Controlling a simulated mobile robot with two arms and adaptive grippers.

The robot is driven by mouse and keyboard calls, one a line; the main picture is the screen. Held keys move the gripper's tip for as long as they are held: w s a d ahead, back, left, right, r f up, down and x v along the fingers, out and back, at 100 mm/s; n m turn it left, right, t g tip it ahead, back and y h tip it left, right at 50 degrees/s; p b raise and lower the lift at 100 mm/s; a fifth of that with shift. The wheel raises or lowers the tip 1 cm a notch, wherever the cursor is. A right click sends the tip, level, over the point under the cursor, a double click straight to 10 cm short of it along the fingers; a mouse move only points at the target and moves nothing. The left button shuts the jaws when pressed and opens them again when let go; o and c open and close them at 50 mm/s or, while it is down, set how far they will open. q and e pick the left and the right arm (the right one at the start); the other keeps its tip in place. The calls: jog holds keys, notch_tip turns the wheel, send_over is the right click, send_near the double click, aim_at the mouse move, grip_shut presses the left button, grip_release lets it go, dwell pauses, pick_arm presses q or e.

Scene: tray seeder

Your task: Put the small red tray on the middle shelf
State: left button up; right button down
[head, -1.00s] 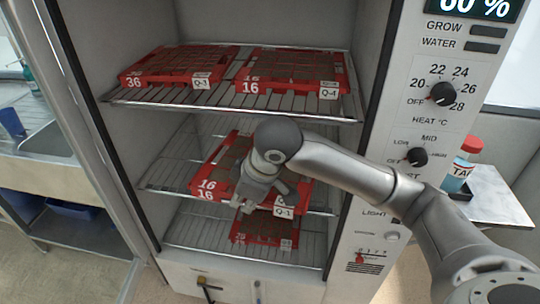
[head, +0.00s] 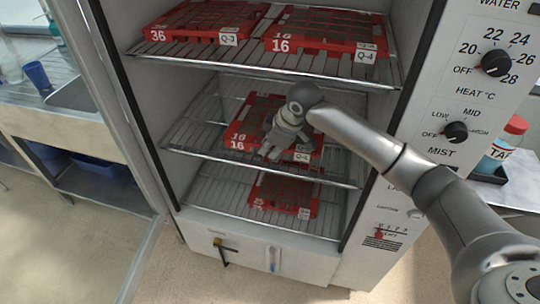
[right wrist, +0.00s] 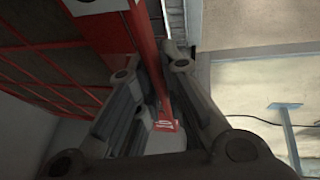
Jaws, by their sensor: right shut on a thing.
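The small red tray (head: 237,143) with dark cells, marked 16 and Q-1, is on or just above the middle shelf (head: 205,150) of the cabinet. Its front edge is behind the shelf's front wire. I cannot tell whether its whole base rests on the wires. My right gripper (head: 275,146) is at the front of this tray, shut on its front rim and hiding part of it. The right wrist view shows the red rim (right wrist: 164,105) between the fingers. My left gripper is not in view.
The top shelf (head: 180,52) holds two red trays, marked Q-3 (head: 190,36) and Q-4 (head: 325,47). The bottom shelf (head: 215,200) holds another red tray (head: 265,205). A control panel (head: 470,100) stands right of the opening. The middle shelf has bare wire left of the tray.

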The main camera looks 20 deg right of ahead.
jog(key=shift+w+d+f, duration=0.2)
jog(key=shift+w+f, duration=0.4)
jog(key=shift+w+d+f, duration=0.15)
jog(key=shift+w+f, duration=0.4)
notch_tip(320, 180, down, 3)
jog(key=shift+r, duration=0.1)
jog(key=c, duration=1.6)
grip_release()
jog(key=shift+s, duration=0.15)
jog(key=shift+o, duration=0.2)
